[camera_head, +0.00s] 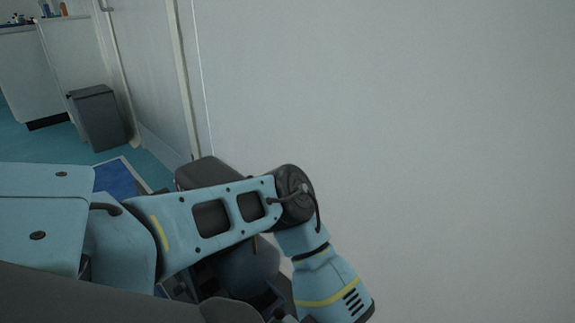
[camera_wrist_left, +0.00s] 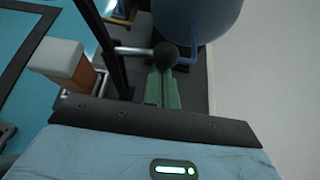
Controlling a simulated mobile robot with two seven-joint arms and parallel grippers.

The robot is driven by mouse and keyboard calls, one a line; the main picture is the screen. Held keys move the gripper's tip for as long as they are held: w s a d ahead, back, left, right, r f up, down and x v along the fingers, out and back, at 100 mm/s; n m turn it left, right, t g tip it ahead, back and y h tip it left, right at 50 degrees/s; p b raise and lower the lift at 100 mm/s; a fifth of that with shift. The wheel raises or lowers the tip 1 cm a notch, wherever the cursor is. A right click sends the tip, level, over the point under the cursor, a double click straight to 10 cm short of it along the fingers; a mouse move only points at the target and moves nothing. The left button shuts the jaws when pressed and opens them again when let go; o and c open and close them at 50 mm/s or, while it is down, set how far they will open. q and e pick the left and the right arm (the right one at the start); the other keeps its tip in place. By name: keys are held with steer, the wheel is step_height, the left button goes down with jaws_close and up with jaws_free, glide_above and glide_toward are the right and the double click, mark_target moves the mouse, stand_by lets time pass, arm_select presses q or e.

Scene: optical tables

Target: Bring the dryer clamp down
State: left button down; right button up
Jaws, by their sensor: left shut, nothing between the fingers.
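In the left wrist view, a metal lever with a black ball knob (camera_wrist_left: 165,54) sticks out to the right from beside a dark upright post (camera_wrist_left: 105,45). It looks like the clamp handle, but the rest of the clamp is not clear. My left gripper (camera_wrist_left: 163,75) has its green fingers shut, empty, with the tips right at the knob; whether they touch it I cannot tell. A rounded blue vessel (camera_wrist_left: 197,15) is just beyond the knob. In the head view my left arm bends downward and the gripper is out of sight. My right gripper is not in view.
A white and orange-brown block (camera_wrist_left: 70,65) stands left of the post. A pale wall (camera_head: 420,120) fills the right of the head view. A grey bin (camera_head: 98,118) and white cabinets (camera_head: 70,50) stand far left on the teal floor (camera_head: 60,148).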

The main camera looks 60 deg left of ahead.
arm_select(q)
steer(key=r+p, duration=0.1)
steer(key=p, duration=0.3)
steer(key=shift+r+n+t, duration=0.3)
steer(key=shift+n+t, duration=0.1)
steer(key=shift+f, duration=0.1)
stand_by(0.4)
